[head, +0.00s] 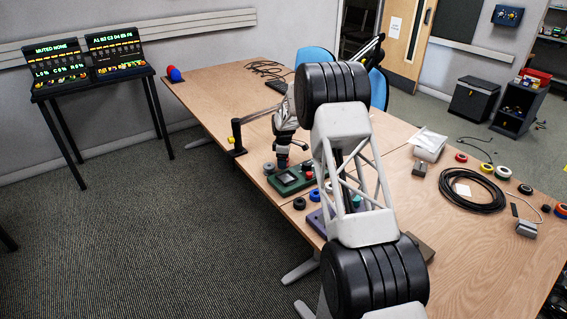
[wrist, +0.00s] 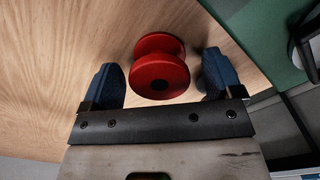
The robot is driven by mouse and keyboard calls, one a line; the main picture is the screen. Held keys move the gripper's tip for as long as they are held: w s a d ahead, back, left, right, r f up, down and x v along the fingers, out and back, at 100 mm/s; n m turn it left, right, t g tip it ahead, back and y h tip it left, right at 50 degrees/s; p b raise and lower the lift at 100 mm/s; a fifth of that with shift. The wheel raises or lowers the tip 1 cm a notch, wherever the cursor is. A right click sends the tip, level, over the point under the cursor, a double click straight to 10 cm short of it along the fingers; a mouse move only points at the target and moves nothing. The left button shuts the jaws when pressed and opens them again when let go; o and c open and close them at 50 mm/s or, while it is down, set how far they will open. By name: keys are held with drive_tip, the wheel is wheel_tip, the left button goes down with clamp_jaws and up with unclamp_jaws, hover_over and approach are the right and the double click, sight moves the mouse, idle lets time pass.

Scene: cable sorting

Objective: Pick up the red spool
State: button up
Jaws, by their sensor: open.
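A red spool (wrist: 160,68) with a dark hole in its near end lies on the wooden table in the wrist view. My gripper (wrist: 160,62) is open, with one blue fingertip on each side of the spool. In the head view my gripper (head: 283,161) is over the left edge of the table, beside a green device. I cannot clearly pick out the spool there.
The green device (head: 292,183) stands close to my gripper; its green edge (wrist: 245,35) shows at the wrist view's upper right. A grey spool (head: 268,169) and a black ring (head: 299,203) lie near the table edge. A coiled black cable (head: 471,207) lies farther right.

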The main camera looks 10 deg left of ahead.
drive_tip(key=shift+c, duration=0.4)
drive_tip(key=c, duration=0.9)
drive_tip(key=shift+r, duration=0.15)
drive_tip(key=shift+r, duration=4.9)
drive_tip(key=shift+s, duration=0.1)
drive_tip(key=s+d, duration=0.1)
drive_tip(key=s, duration=0.3)
drive_tip(key=s+d, duration=0.1)
drive_tip(key=s, duration=0.4)
drive_tip(key=s+d, duration=0.1)
drive_tip(key=s, duration=0.3)
drive_tip(key=shift+s+d+r, duration=0.25)
drive_tip(key=shift+d+r, duration=0.05)
drive_tip(key=shift+d, duration=0.1)
